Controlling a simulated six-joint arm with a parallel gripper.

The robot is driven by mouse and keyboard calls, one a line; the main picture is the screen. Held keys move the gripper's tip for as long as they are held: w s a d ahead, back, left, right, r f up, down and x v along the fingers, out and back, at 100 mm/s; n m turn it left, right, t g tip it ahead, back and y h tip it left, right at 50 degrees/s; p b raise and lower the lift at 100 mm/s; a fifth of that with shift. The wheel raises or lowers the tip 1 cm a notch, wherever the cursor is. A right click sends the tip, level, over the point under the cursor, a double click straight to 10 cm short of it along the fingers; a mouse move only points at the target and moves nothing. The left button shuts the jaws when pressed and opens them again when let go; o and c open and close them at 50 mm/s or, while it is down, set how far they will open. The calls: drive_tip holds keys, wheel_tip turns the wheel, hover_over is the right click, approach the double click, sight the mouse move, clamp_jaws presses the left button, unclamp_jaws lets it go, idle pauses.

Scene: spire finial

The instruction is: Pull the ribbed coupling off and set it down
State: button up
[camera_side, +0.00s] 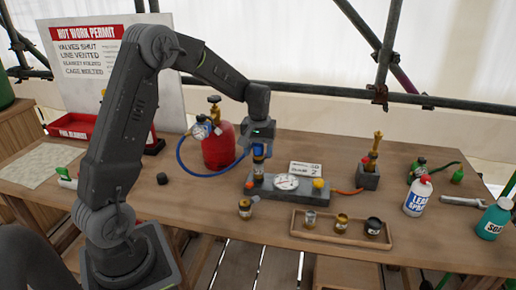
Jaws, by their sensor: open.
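My gripper (260,150) is open and points down over the left end of a grey block (285,190) on the wooden table. A small upright fitting (259,170) with a brass-coloured part stands on that end, right under and between the fingers. The fingers hide its upper part, with something blue showing there. I take this to be the ribbed coupling on its post, but the ribs are too small to make out. I cannot tell whether the fingers touch it.
A wooden tray (300,232) with three small fittings lies in front of the block. A loose brass fitting (245,208) stands left of it. A red cylinder (219,147) with a blue hose is close behind my gripper. Bare table lies left of the loose fitting.

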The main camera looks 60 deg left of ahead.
clamp_jaws()
idle(0.4)
drive_tip(key=shift+r, duration=0.15)
drive_tip(key=shift+r, duration=2.85)
